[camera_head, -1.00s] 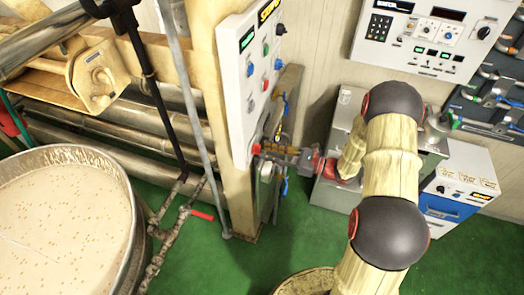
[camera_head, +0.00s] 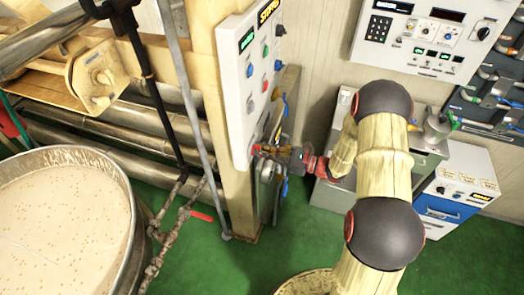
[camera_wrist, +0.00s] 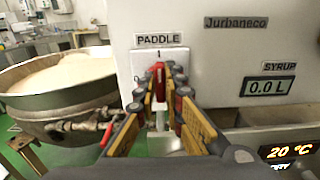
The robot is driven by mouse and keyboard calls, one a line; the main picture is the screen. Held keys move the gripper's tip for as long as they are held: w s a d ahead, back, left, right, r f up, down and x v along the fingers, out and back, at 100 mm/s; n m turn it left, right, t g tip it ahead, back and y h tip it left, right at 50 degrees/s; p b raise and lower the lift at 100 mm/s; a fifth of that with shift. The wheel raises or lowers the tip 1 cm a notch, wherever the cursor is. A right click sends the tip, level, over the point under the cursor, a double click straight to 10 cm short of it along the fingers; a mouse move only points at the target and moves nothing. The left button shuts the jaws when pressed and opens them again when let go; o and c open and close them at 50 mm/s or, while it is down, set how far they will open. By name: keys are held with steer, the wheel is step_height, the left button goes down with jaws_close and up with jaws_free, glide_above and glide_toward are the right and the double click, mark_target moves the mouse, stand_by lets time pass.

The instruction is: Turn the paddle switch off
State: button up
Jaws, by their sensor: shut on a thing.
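The paddle switch (camera_wrist: 159,70) shows in the wrist view as a red lever under a "PADDLE" label (camera_wrist: 158,39) on a white panel. My gripper (camera_wrist: 160,84) has its fingers on both sides of the red lever and is shut on it. In the head view my gripper (camera_head: 268,152) reaches from the right to the lower edge of the tall white control panel (camera_head: 240,80). The switch itself is hidden there behind the fingers.
A large kettle (camera_head: 132,215) of pale mix stands at the left, with a red-handled valve pipe (camera_head: 202,216) beside it. In the wrist view a "SYRUP" display (camera_wrist: 269,86) reads 0.0 L at the right. Green floor (camera_head: 235,265) is clear below the panel.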

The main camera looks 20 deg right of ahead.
steer(key=shift+n+b, duration=0.3)
jaws_close()
steer(key=n+b, duration=0.5)
steer(key=b, duration=0.1)
steer(key=n+b, duration=0.5)
steer(key=n, duration=0.1)
steer(key=n+b, duration=0.6)
steer(key=shift+s+a+f+b, duration=0.15)
steer(key=shift+s+f+b, duration=0.1)
steer(key=shift+f+b, duration=0.15)
steer(key=shift+n, duration=0.3)
steer(key=o, duration=0.6)
jaws_free()
steer(key=shift+r, duration=0.1)
steer(key=shift+o, duration=0.4)
